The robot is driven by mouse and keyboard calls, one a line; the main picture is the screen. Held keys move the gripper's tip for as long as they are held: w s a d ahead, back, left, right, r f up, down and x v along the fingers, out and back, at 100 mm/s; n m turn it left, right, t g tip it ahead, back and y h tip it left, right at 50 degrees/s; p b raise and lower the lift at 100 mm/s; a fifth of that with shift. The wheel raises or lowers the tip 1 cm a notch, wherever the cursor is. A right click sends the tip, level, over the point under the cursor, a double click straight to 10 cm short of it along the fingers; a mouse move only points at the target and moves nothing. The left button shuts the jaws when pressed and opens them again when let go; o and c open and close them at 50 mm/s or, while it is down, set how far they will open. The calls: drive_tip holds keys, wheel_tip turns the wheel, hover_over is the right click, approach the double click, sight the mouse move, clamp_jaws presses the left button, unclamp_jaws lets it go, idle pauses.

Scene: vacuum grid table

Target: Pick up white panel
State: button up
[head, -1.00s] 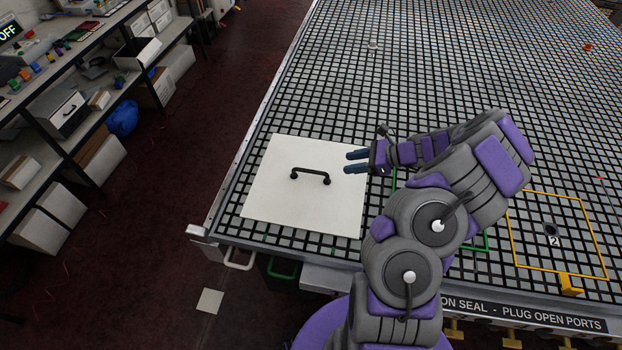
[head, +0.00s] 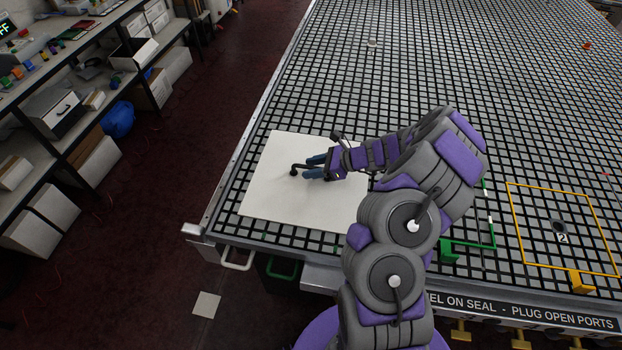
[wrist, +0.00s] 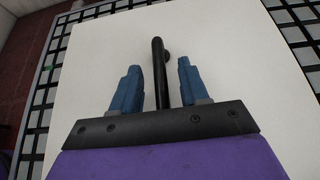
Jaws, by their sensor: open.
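The white panel (head: 272,196) lies flat on the grid table near its front left corner. It fills most of the wrist view (wrist: 228,75). Its black handle (head: 296,169) stands up from the middle of the panel. My gripper (head: 310,167) is over the panel at the handle's right end. In the wrist view, the blue fingers of my gripper (wrist: 158,82) are apart, with the black handle (wrist: 158,65) running between them. Neither finger appears to touch the handle. The right part of the handle is hidden by the fingers in the head view.
The grid table (head: 440,60) is largely clear beyond the panel. A yellow outlined square (head: 510,215) marked 2 and a green outline (head: 492,215) lie to the right. A shelf unit (head: 50,130) with boxes stands across the aisle at left.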

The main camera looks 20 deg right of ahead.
drive_tip(key=shift+w+a+f, duration=0.25)
drive_tip(key=shift+w+a, duration=0.05)
drive_tip(key=shift+a, duration=0.2)
drive_tip(key=shift+d, duration=0.1)
drive_tip(key=shift+c, duration=0.2)
drive_tip(key=shift+d, duration=0.3)
drive_tip(key=c, duration=0.3)
drive_tip(key=shift+a, duration=0.2)
clamp_jaws()
drive_tip(key=shift+d, duration=0.1)
